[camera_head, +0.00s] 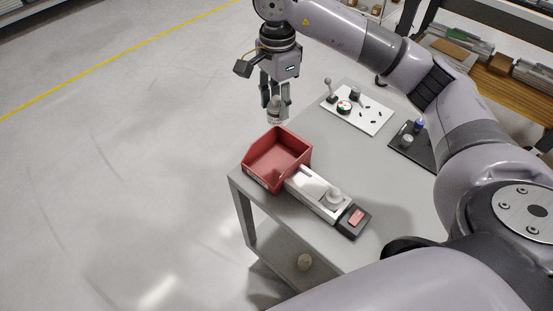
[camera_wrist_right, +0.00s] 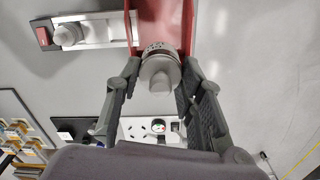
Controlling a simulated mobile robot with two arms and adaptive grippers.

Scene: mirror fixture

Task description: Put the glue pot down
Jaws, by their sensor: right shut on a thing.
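The glue pot (camera_head: 274,112) is a small grey-white pot with a narrower top. My right gripper (camera_head: 275,97) is shut on it and holds it upright in the air, near the table's far left edge and just beyond the red bin (camera_head: 252,172) in the head view. In the right wrist view, the pot (camera_wrist_right: 160,72) sits between the two fingers (camera_wrist_right: 158,85), with dark print on its side, and the red bin shows behind it. My left gripper is not in view.
On the grey table (camera_head: 330,145), a white fixture (camera_head: 312,190) with a round knob stands beside the bin. A white board (camera_head: 370,120) with small parts lies at the back, and a dark mat (camera_head: 421,156) with small containers lies right.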

